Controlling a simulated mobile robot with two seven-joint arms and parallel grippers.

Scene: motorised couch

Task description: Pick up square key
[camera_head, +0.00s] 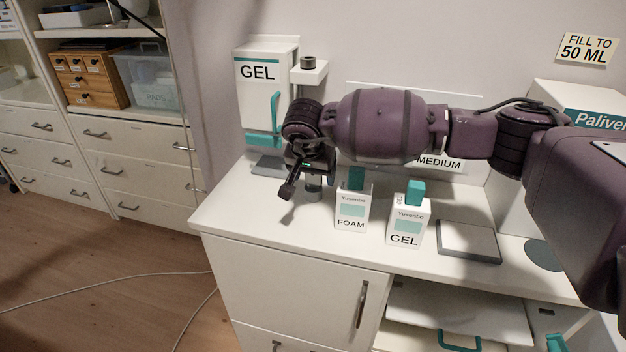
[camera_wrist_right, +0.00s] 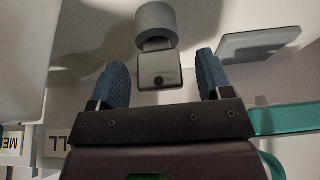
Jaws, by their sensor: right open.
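A grey piece with a square block-shaped end (camera_wrist_right: 160,70) and a round cylinder (camera_wrist_right: 156,24) shows in the right wrist view; it looks like the square key, but I cannot be sure. My right gripper (camera_wrist_right: 156,84) is open, with its two blue-padded fingers on either side of the square end and visible gaps to both. In the head view my right gripper (camera_head: 300,178) hangs over the counter's left part, in front of the gel dispenser (camera_head: 264,95). A grey cylinder (camera_head: 313,187) shows just below it, partly hidden by the gripper. My left gripper is out of view.
A foam carton (camera_head: 351,212) and a gel carton (camera_head: 406,228) stand on the white counter (camera_head: 270,220) right of the gripper. A wall bracket (camera_head: 318,72) with a dark knob is above it. A grey-edged plate (camera_head: 468,240) lies further right.

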